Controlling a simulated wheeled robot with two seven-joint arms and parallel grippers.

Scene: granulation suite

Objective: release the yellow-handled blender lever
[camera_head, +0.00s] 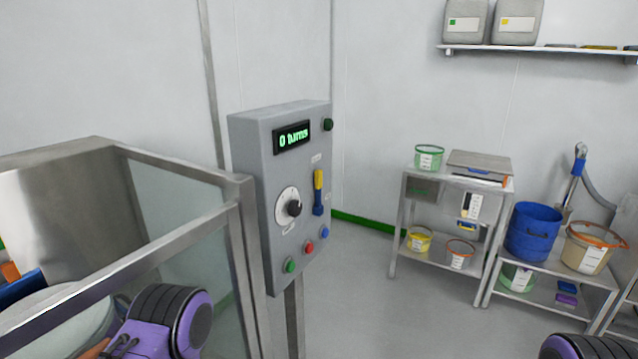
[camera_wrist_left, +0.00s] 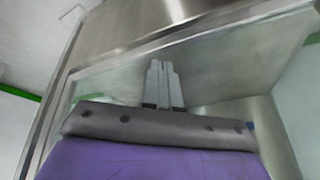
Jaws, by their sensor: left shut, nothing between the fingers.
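The yellow-handled lever (camera_head: 318,180) is on the front of the grey control box (camera_head: 255,190). Its yellow grip points up and its blue part is below. My left gripper shows in the left wrist view (camera_wrist_left: 164,86), its two grey fingers together and empty, in front of a clear panel and brushed steel. In the head view only a purple and black part of my left arm shows at the lower left, and the lever is not touched. My right gripper is out of view; only a dark rounded part of that arm shows at the bottom right.
The box has a display (camera_head: 292,138) reading "0 turns", a dial (camera_head: 290,207) and several buttons. A steel-framed clear guard (camera_head: 240,205) stands left of the box. At right are a table with a scale (camera_head: 480,167), a blue bucket (camera_head: 533,232) and tubs. The floor between is clear.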

